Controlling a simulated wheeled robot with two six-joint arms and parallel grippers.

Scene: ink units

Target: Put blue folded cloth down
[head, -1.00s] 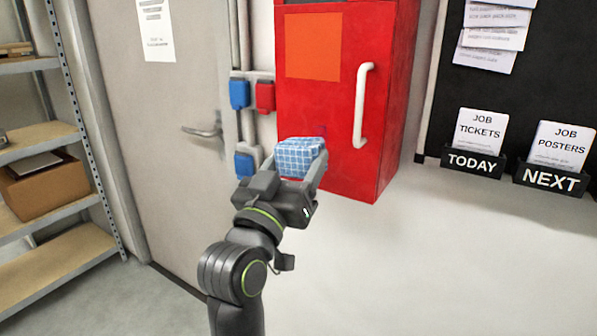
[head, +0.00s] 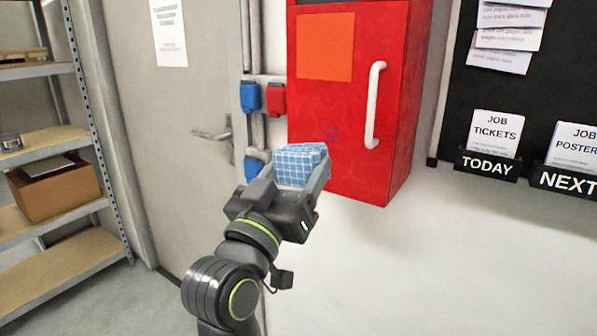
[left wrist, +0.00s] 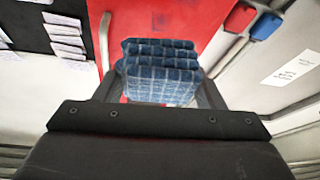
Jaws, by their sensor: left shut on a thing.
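The blue folded cloth (head: 297,165) has a light checked pattern. My left gripper (head: 299,172) is shut on it and holds it up in the air in front of the red cabinet (head: 345,160). In the left wrist view the cloth (left wrist: 160,72) shows as several stacked folds between the two fingers, with the red cabinet (left wrist: 200,18) behind it. My right gripper is not in view.
A grey door with a lever handle (head: 212,134) stands left of the cabinet. Metal shelves (head: 60,265) with a cardboard box (head: 55,192) are at the far left. Blue and red sockets (head: 250,97) are on the wall. A black board with paper holders (head: 487,163) is at the right.

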